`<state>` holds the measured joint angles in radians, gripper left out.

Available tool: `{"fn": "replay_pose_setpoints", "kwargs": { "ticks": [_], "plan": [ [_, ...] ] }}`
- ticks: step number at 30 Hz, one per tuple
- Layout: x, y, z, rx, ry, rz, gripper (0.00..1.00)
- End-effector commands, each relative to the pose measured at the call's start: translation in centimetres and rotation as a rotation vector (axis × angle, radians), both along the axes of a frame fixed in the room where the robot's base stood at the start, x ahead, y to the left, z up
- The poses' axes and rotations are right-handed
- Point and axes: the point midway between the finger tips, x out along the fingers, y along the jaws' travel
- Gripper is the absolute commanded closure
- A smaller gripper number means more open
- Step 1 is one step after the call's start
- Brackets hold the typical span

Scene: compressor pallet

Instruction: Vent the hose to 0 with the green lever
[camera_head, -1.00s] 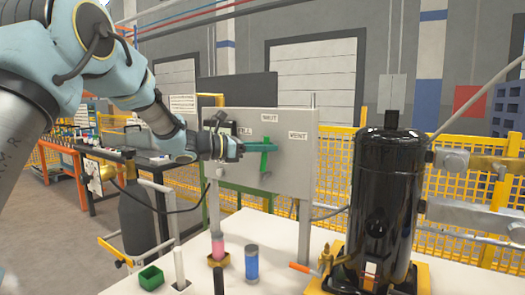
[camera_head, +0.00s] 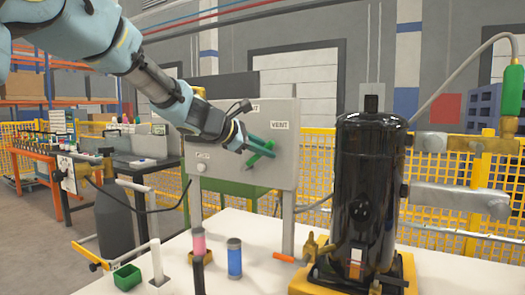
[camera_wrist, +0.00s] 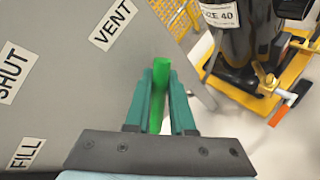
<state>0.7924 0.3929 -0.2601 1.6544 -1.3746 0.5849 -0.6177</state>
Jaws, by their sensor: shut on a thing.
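The green lever (camera_head: 262,146) sits on the grey panel (camera_head: 215,128), which carries FILL, SHUT and VENT labels. The lever is tilted in the head view, its upper end toward the right. My gripper (camera_head: 262,145) is at the panel face, its teal fingers closed around the lever. In the wrist view the green lever (camera_wrist: 160,95) lies between the two fingers (camera_wrist: 160,105), with its tip showing beyond them. The VENT label (camera_head: 279,125) is above and right of the lever; it also shows in the wrist view (camera_wrist: 112,22). No pressure reading is legible.
A black compressor (camera_head: 362,200) stands on a yellow base to the right. Yellow mesh fencing (camera_head: 315,160) runs behind.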

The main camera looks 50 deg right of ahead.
Motion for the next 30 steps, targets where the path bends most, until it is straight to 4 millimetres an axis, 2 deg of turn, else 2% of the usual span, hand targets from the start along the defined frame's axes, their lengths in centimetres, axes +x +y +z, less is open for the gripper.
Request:
{"fn": "replay_pose_setpoints", "kwargs": {
  "ticks": [17,18,20,30],
  "plan": [
    [-0.15,-0.01,-0.34,0.010,-0.028,0.000,1.00],
    [-0.15,-0.01,-0.34,0.010,-0.028,0.000,0.74],
    [-0.16,-0.01,-0.33,0.010,-0.028,0.000,0.67],
    [-0.10,0.33,-0.09,0.008,-0.029,0.000,0.65]
  ]
}}
